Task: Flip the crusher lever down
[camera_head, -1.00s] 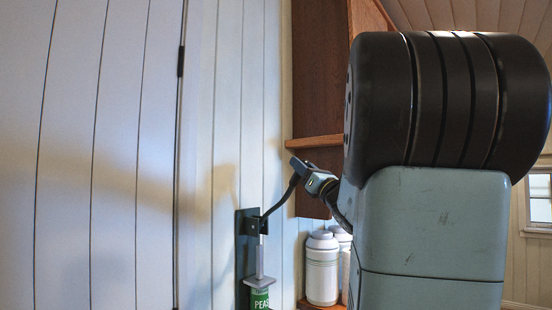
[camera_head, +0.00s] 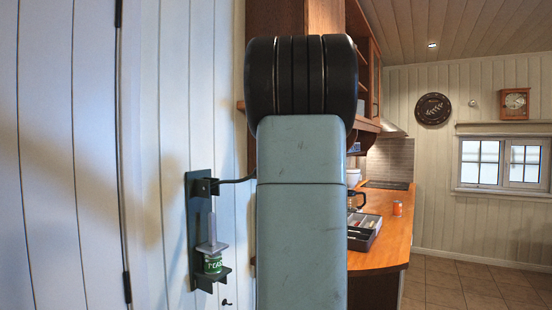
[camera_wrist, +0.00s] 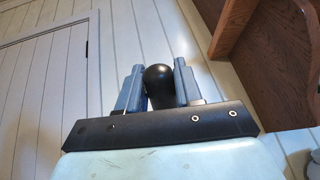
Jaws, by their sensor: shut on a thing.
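The can crusher (camera_head: 200,238) is a dark plate on the pale panelled wall, left of my arm in the head view. Its thin dark lever (camera_head: 235,181) runs right from the upper bracket, roughly level, and passes behind my arm. A green can (camera_head: 213,263) labelled as peas stands upright in the crusher, under the grey press plate (camera_head: 212,248). In the wrist view my gripper (camera_wrist: 159,69) is shut on the lever's black rounded knob (camera_wrist: 158,84), with one blue-grey finger on each side. My arm hides the gripper and the lever's end in the head view.
A wooden shelf unit (camera_wrist: 275,60) is close on the right in the wrist view. A wooden counter (camera_head: 385,248) with a utensil tray (camera_head: 364,232), a coffee pot and an orange can (camera_head: 397,208) lies right of my arm. Tiled floor (camera_head: 470,285) is free at right.

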